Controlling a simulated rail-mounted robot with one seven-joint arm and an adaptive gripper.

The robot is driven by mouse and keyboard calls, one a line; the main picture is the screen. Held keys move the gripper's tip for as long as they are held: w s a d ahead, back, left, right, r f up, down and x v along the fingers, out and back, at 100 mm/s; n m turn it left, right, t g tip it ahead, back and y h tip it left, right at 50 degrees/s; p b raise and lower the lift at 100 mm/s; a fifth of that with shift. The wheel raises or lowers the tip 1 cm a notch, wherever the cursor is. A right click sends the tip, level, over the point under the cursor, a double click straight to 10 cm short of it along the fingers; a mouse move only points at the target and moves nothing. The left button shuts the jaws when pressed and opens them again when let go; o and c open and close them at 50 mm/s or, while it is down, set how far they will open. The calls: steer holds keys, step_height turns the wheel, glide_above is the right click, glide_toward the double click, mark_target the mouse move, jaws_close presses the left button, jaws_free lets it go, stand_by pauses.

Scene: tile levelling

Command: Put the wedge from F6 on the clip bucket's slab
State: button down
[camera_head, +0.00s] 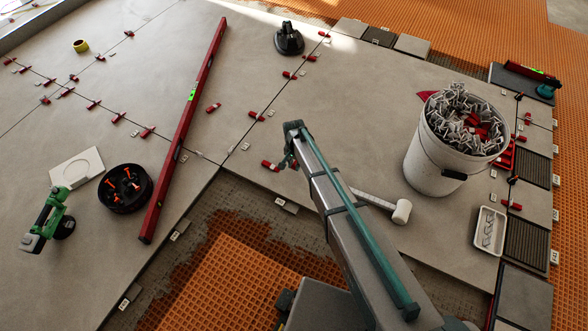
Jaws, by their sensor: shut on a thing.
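A white bucket (428,165) full of grey-white clips stands on a large grey slab (352,110) on the right. A few red pieces show among the clips. My gripper (287,160) is at the far end of my arm, low over the slab area left of the bucket. It is small and partly hidden by my arm; it is shut on what looks like a red wedge, of which little shows. Tag lettering is too small to read, so I cannot pick out F6.
A white mallet (400,211) and a tray (489,231) lie near the bucket. A long red level (187,125), black suction cup (288,39), black bowl (125,190) and green tool (48,220) lie around. Red wedges line the joints. Bare slab lies behind the bucket's left.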

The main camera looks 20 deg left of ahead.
mark_target(294, 171)
steer(key=f, duration=0.1)
steer(key=f+b, duration=0.1)
steer(key=f, duration=0.1)
steer(key=w+f+b, duration=0.1)
steer(key=shift+a+f, duration=0.25)
steer(key=shift+r, duration=0.1)
steer(key=c, duration=1)
jaws_free()
